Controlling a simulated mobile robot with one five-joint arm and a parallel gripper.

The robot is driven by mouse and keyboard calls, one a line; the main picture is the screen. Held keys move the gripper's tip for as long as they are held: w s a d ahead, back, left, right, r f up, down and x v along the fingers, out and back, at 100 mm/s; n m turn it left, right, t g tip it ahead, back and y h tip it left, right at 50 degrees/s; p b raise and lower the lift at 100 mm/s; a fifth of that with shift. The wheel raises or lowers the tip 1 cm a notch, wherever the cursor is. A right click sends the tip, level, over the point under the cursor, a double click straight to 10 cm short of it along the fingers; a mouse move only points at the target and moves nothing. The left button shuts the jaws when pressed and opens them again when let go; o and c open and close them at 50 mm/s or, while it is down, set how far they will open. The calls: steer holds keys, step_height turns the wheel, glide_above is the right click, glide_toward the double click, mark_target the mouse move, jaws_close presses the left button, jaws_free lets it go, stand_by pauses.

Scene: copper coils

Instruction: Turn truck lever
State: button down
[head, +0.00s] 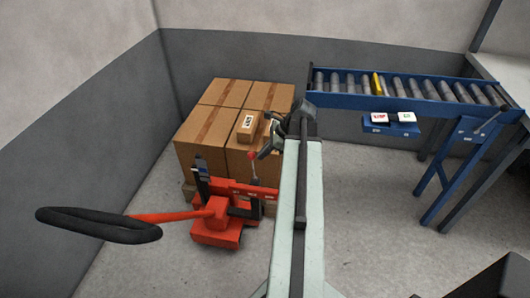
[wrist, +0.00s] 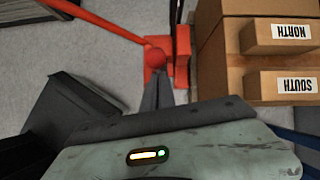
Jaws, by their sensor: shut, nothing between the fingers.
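A red pallet truck (head: 217,222) with a black loop handle (head: 98,224) stands in front of the stacked cartons. Its lever has a round red knob (head: 251,155) on a thin upright rod. In the wrist view the knob (wrist: 154,57) is just beyond the fingertips of my gripper (wrist: 157,80). In the head view my gripper (head: 265,151) is close to the right of the knob, shut and empty. I cannot tell whether the fingertips touch the knob.
Large cartons (head: 205,121) stand on a pallet behind the truck. Small boxes labelled NORTH (wrist: 284,35) and SOUTH (wrist: 286,85) lie on them. A blue roller conveyor (head: 420,101) stands at the right, with two cards on a small shelf (head: 403,130). Grey floor is clear at the front.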

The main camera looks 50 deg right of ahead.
steer(key=s+d+r+p, duration=0.5)
steer(key=s+r+p, duration=0.1)
steer(key=r+p, duration=0.2)
steer(key=shift+s+d, duration=0.3)
